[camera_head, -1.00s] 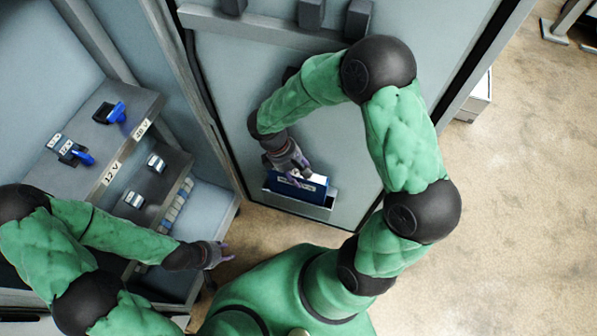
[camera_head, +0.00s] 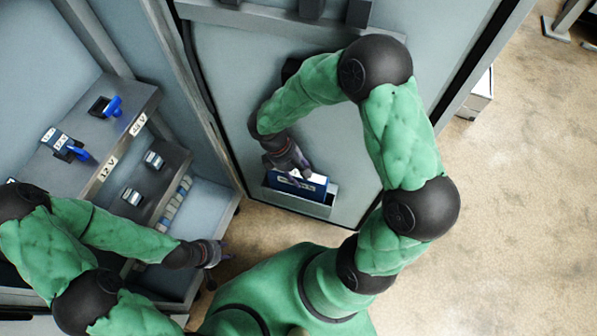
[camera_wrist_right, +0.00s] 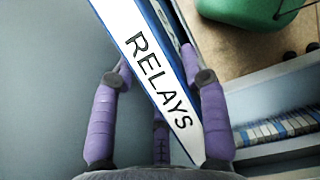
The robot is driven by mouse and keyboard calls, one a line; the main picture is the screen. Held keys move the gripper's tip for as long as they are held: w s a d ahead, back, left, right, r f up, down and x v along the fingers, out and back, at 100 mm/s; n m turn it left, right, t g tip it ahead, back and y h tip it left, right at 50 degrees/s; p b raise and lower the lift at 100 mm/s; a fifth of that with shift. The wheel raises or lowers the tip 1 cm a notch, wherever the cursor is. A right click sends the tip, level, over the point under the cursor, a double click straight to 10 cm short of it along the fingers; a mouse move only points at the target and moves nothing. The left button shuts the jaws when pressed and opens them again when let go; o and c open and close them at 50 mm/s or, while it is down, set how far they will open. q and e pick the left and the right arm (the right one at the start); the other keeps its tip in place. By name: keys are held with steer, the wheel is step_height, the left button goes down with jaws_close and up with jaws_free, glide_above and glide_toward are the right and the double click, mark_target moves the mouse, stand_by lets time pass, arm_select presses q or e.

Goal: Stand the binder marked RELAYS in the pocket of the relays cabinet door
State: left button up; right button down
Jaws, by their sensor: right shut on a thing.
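The blue binder (camera_head: 305,184) is upright at the pocket (camera_head: 318,207) low on the cabinet door (camera_head: 325,150). Its lower part is hidden behind the pocket's front wall; I cannot tell if it rests on the bottom. In the right wrist view its white spine (camera_wrist_right: 155,75) reads RELAYS and runs slantwise between the fingers. My right gripper (camera_head: 300,172) is shut on the binder near its top edge; its purple fingers show in the wrist view (camera_wrist_right: 160,110). My left gripper (camera_head: 222,252) is apart from the binder, at the lower left; its fingers are too small to tell.
At the left, the open cabinet holds a stepped panel (camera_head: 95,135) with blue-handled switches (camera_head: 112,106) and labels such as 12 V. A rail (camera_head: 260,20) with dark blocks crosses the upper door. The floor (camera_head: 520,200) at right is largely clear.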

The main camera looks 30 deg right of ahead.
steer(key=shift+f+b, duration=0.55)
steer(key=shift+f, duration=0.3)
steer(key=c, duration=0.6)
jaws_free()
steer(key=v, duration=1.2)
